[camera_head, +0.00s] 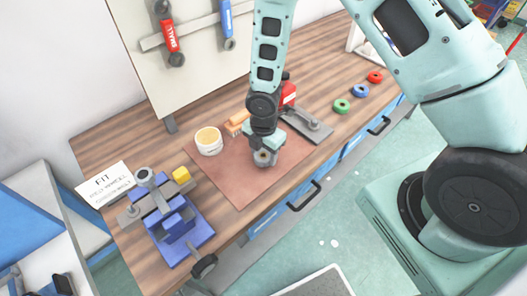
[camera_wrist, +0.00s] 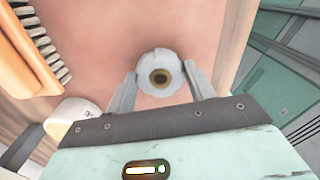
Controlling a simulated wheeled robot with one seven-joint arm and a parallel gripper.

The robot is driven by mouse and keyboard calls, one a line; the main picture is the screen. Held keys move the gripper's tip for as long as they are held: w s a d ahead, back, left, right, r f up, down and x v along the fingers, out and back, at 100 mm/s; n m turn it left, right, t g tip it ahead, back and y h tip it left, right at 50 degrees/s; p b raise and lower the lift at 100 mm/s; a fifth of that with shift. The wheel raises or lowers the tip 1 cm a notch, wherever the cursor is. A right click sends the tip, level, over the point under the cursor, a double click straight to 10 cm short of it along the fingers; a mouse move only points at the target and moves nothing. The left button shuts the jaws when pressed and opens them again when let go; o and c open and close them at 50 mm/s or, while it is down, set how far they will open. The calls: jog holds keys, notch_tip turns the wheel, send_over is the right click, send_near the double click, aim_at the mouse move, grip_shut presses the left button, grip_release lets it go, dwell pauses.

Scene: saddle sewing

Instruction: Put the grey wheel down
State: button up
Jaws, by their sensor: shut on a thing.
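The grey wheel (camera_wrist: 148,67) is a small toothed disc with a brass-coloured hub and a dark centre hole. It sits between the two fingers of my gripper (camera_wrist: 160,82), which is shut on it. In the head view my gripper (camera_head: 265,156) points down over the brown leather mat (camera_head: 236,190), and the wheel (camera_head: 263,158) shows at its tip. The wheel is low over the mat. I cannot tell whether it touches the mat.
A blue vise (camera_head: 180,228) and a sign card (camera_head: 105,184) are at left. Green, blue and red rings (camera_head: 341,106) lie at right. The mat's front part is clear.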

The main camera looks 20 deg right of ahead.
jog(key=shift+f, duration=0.4)
jog(key=shift+f, duration=0.1)
jog(key=o, duration=1.1)
jog(key=shift+c, duration=0.2)
notch_tip(320, 180, up, 11)
jog(key=b, duration=0.1)
jog(key=s+a+r+m, duration=0.3)
jog(key=s+r+m, duration=0.4)
jog(key=s, duration=0.3)
jog(key=s+a+r+m, duration=0.3)
jog(key=s+r+m, duration=0.5)
jog(key=s+r, duration=0.1)
jog(key=shift+s+a+r+m+y, duration=0.2)
jog(key=shift+s+m+y, duration=0.1)
jog(key=shift+s, duration=0.4)
